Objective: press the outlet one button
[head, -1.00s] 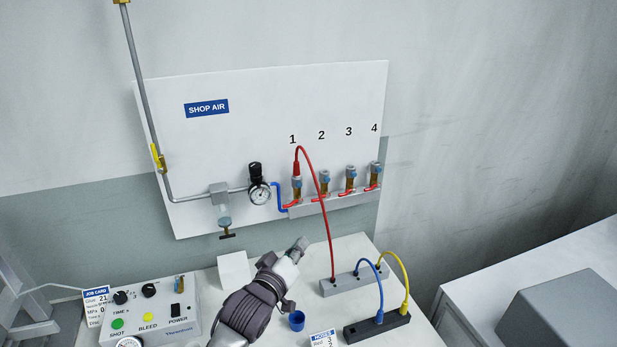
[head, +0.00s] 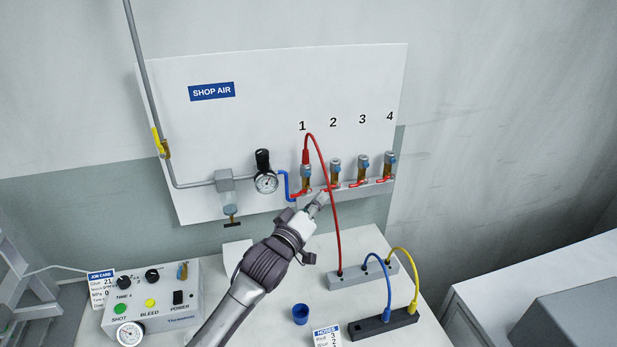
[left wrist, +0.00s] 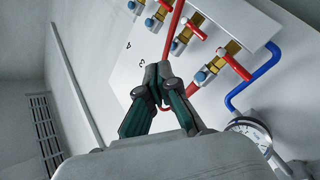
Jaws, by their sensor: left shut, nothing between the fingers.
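Outlet one (head: 306,178) is the leftmost brass fitting on the white panel (head: 240,130), under the printed 1. A red hose (head: 333,225) is plugged into its top. In the left wrist view, outlet one (left wrist: 215,64) is at the upper right, with a blue-grey collar and a red lever. My left gripper (head: 322,199) is shut and empty, in front of the panel, below and right of outlet one in the picture. Its closed fingertips show in the left wrist view (left wrist: 158,72). My right gripper is out of view.
Outlets two (head: 335,172), three (head: 362,168) and four (head: 389,164) stand in a row to the right. A gauge (head: 266,183) and blue tube (head: 287,184) are on the left. The red hose hangs close to my gripper. A control box (head: 150,300) and hose blocks (head: 362,275) occupy the table.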

